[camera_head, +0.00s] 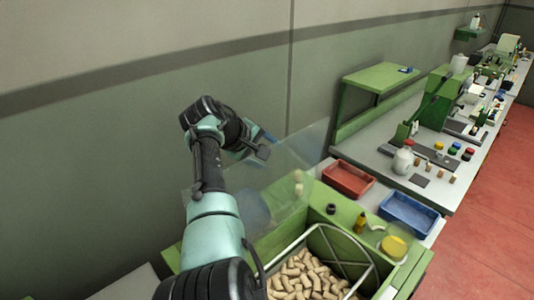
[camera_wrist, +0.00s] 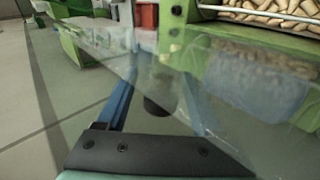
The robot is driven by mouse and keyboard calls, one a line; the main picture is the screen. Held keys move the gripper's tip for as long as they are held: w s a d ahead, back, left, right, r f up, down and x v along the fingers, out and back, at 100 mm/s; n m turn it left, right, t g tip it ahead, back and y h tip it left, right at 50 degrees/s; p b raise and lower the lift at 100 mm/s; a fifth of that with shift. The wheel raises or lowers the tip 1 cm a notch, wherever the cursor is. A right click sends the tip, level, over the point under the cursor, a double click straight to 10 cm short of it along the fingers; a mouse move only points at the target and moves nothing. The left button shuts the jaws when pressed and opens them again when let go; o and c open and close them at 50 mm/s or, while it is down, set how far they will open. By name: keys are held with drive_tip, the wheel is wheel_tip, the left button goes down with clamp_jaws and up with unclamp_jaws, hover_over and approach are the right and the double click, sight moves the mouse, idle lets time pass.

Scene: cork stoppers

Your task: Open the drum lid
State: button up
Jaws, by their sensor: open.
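The drum lid (camera_head: 235,185) is a clear sheet. In the head view it stands tilted up at the left of the green drum machine (camera_head: 318,222), and the drum opening shows uncovered. The lid (camera_wrist: 95,42) also crosses the wrist view. My gripper (camera_head: 262,148) is at the lid's upper part. In the wrist view the blue fingers of my gripper (camera_wrist: 157,85) are apart, with a dark round knob (camera_wrist: 158,105) showing between them. I cannot tell whether the fingers touch the knob or lid. Corks (camera_head: 310,277) lie in the drum behind a metal frame.
A red tray (camera_head: 348,178) and a blue tray (camera_head: 408,214) stand beyond the machine. A long grey bench (camera_head: 400,172) with bottles, small caps and a green press runs to the far right. The wall is close on the left. Red floor lies right of the bench.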

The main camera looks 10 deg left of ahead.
drive_tip(key=shift+s, duration=0.1)
drive_tip(key=b+v, duration=0.4)
drive_tip(key=v, duration=0.9)
drive_tip(key=shift+a, duration=0.1)
